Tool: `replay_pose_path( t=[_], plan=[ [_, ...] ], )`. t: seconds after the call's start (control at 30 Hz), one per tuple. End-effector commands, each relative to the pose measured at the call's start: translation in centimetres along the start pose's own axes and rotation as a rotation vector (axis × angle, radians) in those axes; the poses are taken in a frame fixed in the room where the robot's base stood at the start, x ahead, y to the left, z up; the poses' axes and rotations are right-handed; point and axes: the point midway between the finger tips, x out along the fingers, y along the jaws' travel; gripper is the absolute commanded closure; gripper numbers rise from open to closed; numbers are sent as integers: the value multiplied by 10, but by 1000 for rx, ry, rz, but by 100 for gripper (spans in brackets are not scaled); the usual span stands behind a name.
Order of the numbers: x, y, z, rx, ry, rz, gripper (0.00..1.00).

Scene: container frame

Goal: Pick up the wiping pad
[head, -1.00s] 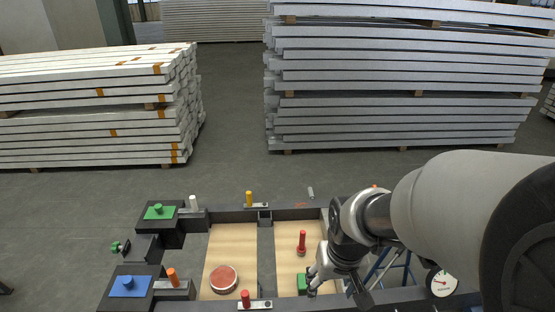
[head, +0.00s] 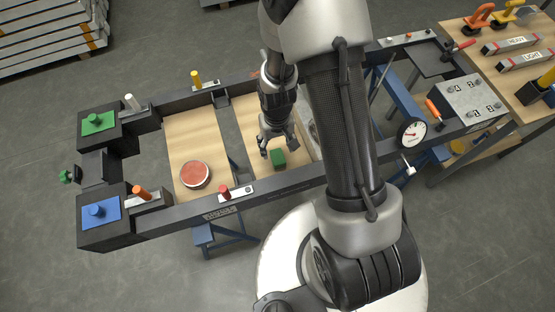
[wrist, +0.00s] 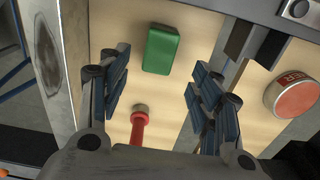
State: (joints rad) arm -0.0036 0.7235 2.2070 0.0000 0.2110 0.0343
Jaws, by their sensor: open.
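A small green block (head: 279,158), which I take to be the wiping pad, lies on the right wooden panel (head: 240,106) inside the dark frame. It shows whole in the wrist view (wrist: 161,50). My gripper (head: 278,151) is above this panel, fingers pointing down. In the wrist view my gripper (wrist: 157,88) is open and empty, with the block between and beyond the fingertips, apparently untouched.
A round red-topped disc (head: 195,174) sits on the left panel. Colored pegs, including yellow (head: 195,78) and red (head: 224,190), stand along the frame's rails. A gauge (head: 411,134) is on the right, and a tool bench (head: 500,60) is beyond it. The left panel is mostly clear.

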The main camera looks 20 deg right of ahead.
Motion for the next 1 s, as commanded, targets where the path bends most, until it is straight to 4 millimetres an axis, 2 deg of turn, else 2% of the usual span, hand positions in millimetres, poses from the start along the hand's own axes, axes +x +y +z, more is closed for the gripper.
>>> replay_pose_path(
  t=[0.03,0.1,0.37,0.7,0.93,1.0],
  plan=[
    [11,0,1,0,-3,0,42],
    [20,0,0,0,-2,0,42],
    [32,0,2,0,-1,0,42],
    [78,2,7,0,-2,1,42],
    [77,2,6,0,0,1,42],
    [77,2,6,0,0,1,46]
  ],
)
